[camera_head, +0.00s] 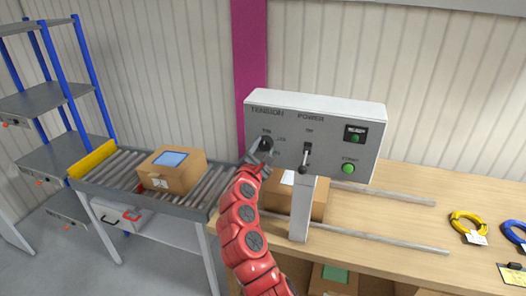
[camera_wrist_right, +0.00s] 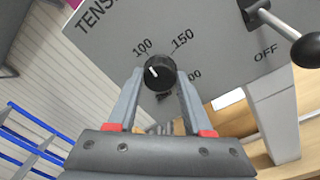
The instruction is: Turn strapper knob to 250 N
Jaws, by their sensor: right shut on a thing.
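The grey strapper panel (camera_head: 330,124) stands at the back of the wooden bench, with TENSION and POWER printed on it. The black tension knob (camera_head: 266,143) is on its left part; it also shows in the right wrist view (camera_wrist_right: 160,73). The knob's white mark points up-left, roughly toward 100. The labels 100 and 150 are readable; a label at lower right is partly hidden by a finger. No 250 is readable. My right gripper (camera_wrist_right: 161,82) has its fingers on both sides of the knob, shut on it. My left gripper is not in view.
A power lever (camera_head: 304,162) and a green START button (camera_head: 348,168) are right of the knob. A cardboard box (camera_head: 318,205) sits under the panel behind a light post (camera_head: 300,222). A roller conveyor (camera_head: 117,178) with another box (camera_head: 180,178) lies left.

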